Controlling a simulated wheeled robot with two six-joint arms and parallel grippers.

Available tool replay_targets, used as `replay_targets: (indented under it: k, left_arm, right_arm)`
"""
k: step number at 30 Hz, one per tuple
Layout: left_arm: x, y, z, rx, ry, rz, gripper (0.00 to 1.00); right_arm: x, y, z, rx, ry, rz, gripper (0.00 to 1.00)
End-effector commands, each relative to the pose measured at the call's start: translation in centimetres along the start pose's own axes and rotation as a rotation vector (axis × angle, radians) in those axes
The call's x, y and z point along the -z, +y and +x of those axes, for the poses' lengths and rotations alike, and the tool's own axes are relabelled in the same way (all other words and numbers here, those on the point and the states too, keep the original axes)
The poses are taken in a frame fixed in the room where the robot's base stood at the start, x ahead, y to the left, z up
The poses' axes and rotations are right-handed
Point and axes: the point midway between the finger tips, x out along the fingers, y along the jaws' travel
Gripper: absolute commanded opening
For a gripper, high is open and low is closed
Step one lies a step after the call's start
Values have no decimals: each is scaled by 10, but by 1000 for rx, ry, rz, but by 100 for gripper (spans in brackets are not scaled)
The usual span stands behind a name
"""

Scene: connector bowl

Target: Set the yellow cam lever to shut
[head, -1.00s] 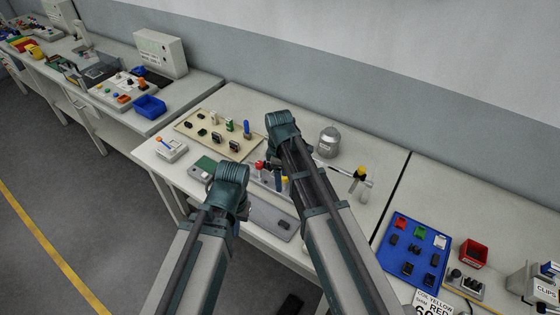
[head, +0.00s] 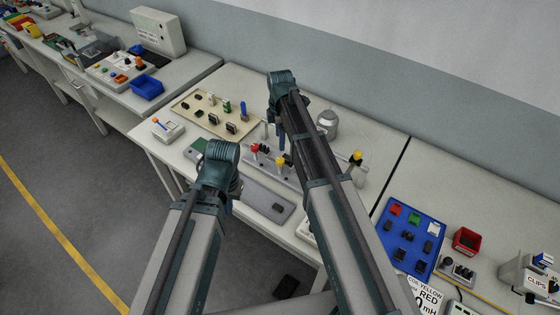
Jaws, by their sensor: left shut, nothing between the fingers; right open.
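A small fixture (head: 288,172) with upright knobbed levers stands in the middle of the near table. A yellow-topped lever (head: 281,161) stands beside a red-topped one (head: 255,148). Another yellow knob (head: 357,156) sits on a dark stem further right, beyond my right forearm. I cannot tell which position the yellow lever is in. My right gripper (head: 281,146) is open and points down just behind the yellow-topped lever, apparently empty; its forearm hides part of the fixture. My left gripper (head: 234,192) is shut and empty, mostly hidden under its wrist, left of the fixture.
A beige tray (head: 188,103) of small parts lies behind my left gripper. A silver jar (head: 327,122) stands right of my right wrist. A grey plate (head: 262,200) lies in front of the fixture. A blue tray (head: 385,237) and red bin (head: 466,240) are further right.

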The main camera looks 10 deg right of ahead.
Motion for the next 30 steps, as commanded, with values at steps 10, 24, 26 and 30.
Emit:
replay_targets:
  k: [10, 24, 26, 30]
  left_arm:
    - [3, 5, 56, 2, 0, 8, 0]
    - [6, 10, 111, 2, 0, 6, 0]
    - [7, 10, 112, 2, 0, 6, 0]
    - [6, 10, 112, 2, 0, 6, 0]
  right_arm:
    - [0, 0, 56, 0, 0, 0, 72]
    - [0, 0, 111, 0, 0, 0, 72]
    - [0, 0, 113, 0, 0, 0, 72]
    - [0, 0, 113, 0, 0, 0, 72]
